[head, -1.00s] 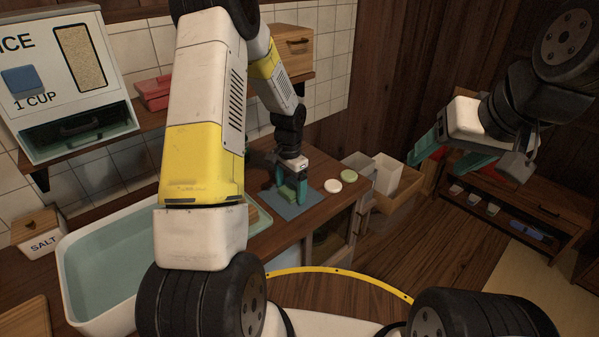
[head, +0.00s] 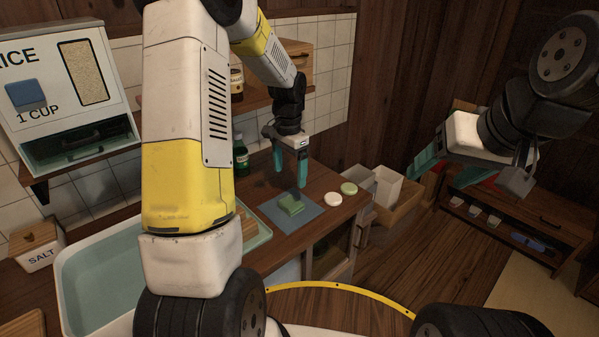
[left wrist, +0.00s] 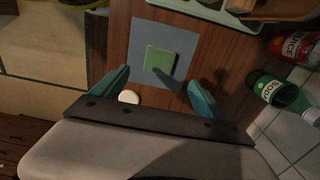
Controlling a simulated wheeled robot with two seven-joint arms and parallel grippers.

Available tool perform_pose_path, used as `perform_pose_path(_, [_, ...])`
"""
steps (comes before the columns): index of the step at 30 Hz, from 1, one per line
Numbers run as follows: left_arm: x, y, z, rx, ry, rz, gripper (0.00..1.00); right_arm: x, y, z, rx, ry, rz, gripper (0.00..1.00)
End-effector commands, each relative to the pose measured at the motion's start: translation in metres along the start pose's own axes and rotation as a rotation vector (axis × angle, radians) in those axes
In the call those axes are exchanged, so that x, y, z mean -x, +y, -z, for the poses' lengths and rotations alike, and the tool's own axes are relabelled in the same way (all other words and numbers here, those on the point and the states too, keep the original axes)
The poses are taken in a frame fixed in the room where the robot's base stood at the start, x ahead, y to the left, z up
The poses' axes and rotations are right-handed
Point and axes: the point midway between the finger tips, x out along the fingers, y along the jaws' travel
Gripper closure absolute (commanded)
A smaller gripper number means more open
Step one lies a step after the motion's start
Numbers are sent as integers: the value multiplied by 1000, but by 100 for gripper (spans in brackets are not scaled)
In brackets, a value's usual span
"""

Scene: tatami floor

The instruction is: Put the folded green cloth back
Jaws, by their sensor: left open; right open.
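The folded green cloth (head: 291,204) lies on a blue-grey square mat (head: 307,216) on the wooden counter. In the left wrist view the green cloth (left wrist: 160,60) lies flat on the mat (left wrist: 190,35), seen beyond my fingers. My left gripper (head: 290,177) is open and empty, above the counter just behind the cloth and apart from it. Its two teal fingers (left wrist: 157,92) are spread wide in the left wrist view. My right gripper (head: 455,170) is open and empty, off to the right of the counter.
A white round item (head: 333,199) and a pale green one (head: 349,188) lie right of the mat. A green bottle (head: 240,157) stands at the back. A wooden box with white containers (head: 395,205) is beyond the counter's right end.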

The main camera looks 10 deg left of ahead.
Motion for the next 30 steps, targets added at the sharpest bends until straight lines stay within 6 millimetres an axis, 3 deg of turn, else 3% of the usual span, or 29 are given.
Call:
perform_pose_path(5, [21,3,-3,13,14,8,16,0,0,0,0,0,0,34])
perform_pose_path(8, [49,11,-13,54,50,27,16,0,0,0,0,0,0,34])
perform_pose_path(12, [104,35,-40,156,139,61,16,0,0,0,0,0,0,34])
perform_pose_path(18, [164,81,-90,321,291,77,16,0,0,0,0,0,0,34])
perform_pose_path(24, [195,128,-140,470,451,56,16,0,0,0,0,0,0,34])
perform_pose_path(30, [201,159,-170,564,558,18,16,0,0,0,0,0,0,34])
